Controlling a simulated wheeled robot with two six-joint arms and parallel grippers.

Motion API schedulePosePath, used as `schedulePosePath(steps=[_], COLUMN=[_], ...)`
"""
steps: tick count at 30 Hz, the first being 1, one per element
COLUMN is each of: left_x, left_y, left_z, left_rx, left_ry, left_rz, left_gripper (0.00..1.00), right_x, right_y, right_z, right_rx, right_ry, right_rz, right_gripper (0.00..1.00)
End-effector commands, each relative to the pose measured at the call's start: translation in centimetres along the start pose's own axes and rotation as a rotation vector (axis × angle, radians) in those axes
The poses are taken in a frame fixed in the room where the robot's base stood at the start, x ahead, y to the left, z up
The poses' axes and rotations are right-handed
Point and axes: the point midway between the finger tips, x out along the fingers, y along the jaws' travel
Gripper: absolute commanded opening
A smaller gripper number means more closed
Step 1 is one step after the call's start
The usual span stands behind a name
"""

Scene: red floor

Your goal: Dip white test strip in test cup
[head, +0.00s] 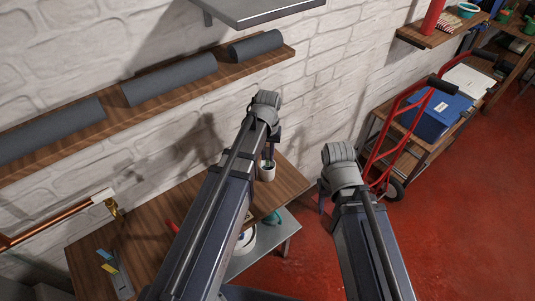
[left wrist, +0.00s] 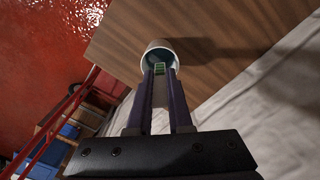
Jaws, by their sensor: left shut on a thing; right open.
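A white test cup (head: 266,174) stands upright on the wooden table (head: 291,184) near its right end. It also shows in the left wrist view (left wrist: 148,60), with dark liquid inside. My left gripper (head: 269,151) points down just above the cup. In the left wrist view my left gripper (left wrist: 160,78) is shut on a thin strip (left wrist: 159,69) with green marks. The strip's end overlaps the cup's mouth; whether it touches the liquid I cannot tell. My right gripper (head: 321,200) is open and away from the table, over the red floor; its fingertips are partly hidden.
A small holder (head: 118,277) with blue and yellow pieces sits at the table's left. A wooden shelf (head: 120,108) with dark rolls runs along the white brick wall. A red hand truck (head: 385,150) and a blue box (head: 440,115) stand right. Red floor lies open.

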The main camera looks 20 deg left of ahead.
Motion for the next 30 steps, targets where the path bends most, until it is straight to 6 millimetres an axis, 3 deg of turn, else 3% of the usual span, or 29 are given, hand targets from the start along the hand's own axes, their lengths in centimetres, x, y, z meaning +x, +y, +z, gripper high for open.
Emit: schedulePosePath(steps=[18, 30], left_x=[4.9, 5.2], left_y=[0.0, 0.0], left_z=[0.0, 0.0], left_rx=[0.000, 0.000], left_ry=[0.000, 0.000], left_rz=[0.000, 0.000], left_gripper=[0.00, 0.00], right_x=[4.9, 5.2], right_y=[-0.5, -0.5], right_z=[-0.3, -0.3], right_rx=[0.000, 0.000], right_ry=[0.000, 0.000], right_rz=[0.000, 0.000], right_gripper=[0.50, 0.50])
